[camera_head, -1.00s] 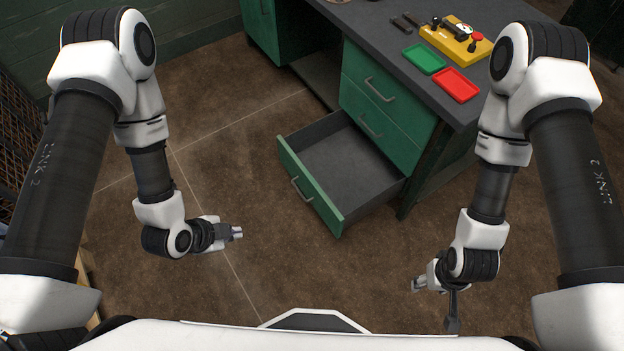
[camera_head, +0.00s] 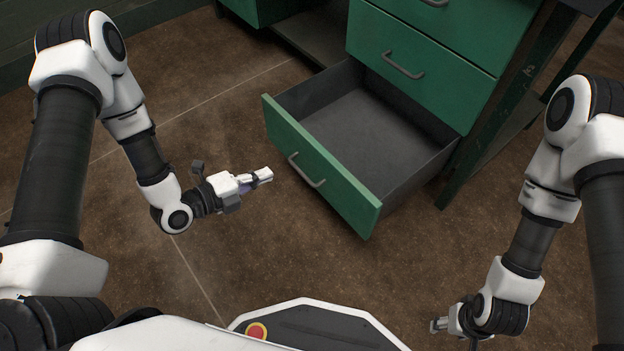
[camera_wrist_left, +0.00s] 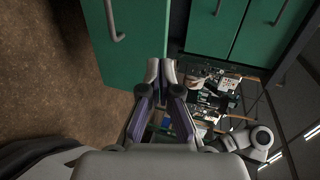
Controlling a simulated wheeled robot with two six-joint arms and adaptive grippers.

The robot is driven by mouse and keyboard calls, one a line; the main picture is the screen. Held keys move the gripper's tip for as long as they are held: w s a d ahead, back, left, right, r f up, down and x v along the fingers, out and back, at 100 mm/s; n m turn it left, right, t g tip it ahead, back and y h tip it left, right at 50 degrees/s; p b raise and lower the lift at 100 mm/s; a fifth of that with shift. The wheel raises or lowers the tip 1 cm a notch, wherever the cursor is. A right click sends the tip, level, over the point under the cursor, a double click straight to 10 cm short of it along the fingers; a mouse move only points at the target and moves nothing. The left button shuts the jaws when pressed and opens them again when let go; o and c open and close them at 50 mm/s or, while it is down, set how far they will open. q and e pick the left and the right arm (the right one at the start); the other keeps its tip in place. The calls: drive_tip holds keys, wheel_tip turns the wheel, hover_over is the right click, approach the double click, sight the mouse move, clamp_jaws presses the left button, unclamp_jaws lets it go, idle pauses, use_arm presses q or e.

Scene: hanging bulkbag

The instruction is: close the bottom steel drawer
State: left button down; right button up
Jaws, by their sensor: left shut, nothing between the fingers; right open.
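The bottom drawer (camera_head: 318,165) of the green desk is pulled well out, with a green front, a grey handle and an empty dark grey inside. Its green front and handle also show in the left wrist view (camera_wrist_left: 138,62). My left gripper (camera_head: 268,175) is shut and empty, just left of the drawer front's near face and handle, seemingly a small gap apart. In the left wrist view my left gripper's fingertips (camera_wrist_left: 161,70) are together. My right gripper (camera_head: 436,325) is open and empty, low at the right, away from the drawer.
The green desk (camera_head: 430,45) has shut drawers above the open one. A desk leg (camera_head: 490,130) stands to the right. The brown floor (camera_head: 120,235) is clear around the drawer. Part of my base (camera_head: 310,325) shows at the bottom.

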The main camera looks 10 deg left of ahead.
use_arm(q)
drive_tip(key=f, duration=0.2)
drive_tip(key=b, duration=0.5)
approach(318, 154)
wheel_tip(318, 154, down, 3)
drive_tip(key=w+d, duration=0.1)
drive_tip(key=w, duration=0.1)
drive_tip(key=w+d+b, duration=0.2)
drive_tip(key=shift+w+d+r, duration=0.3)
drive_tip(key=shift+w+d, duration=0.1)
drive_tip(key=shift+w, duration=0.1)
drive_tip(key=shift+r, duration=0.15)
use_arm(e)
wheel_tip(318, 154, down, 9)
drive_tip(key=shift+r, duration=0.2)
use_arm(q)
drive_tip(key=shift+w+d, duration=0.1)
use_arm(e)
drive_tip(key=shift+w, duration=0.1)
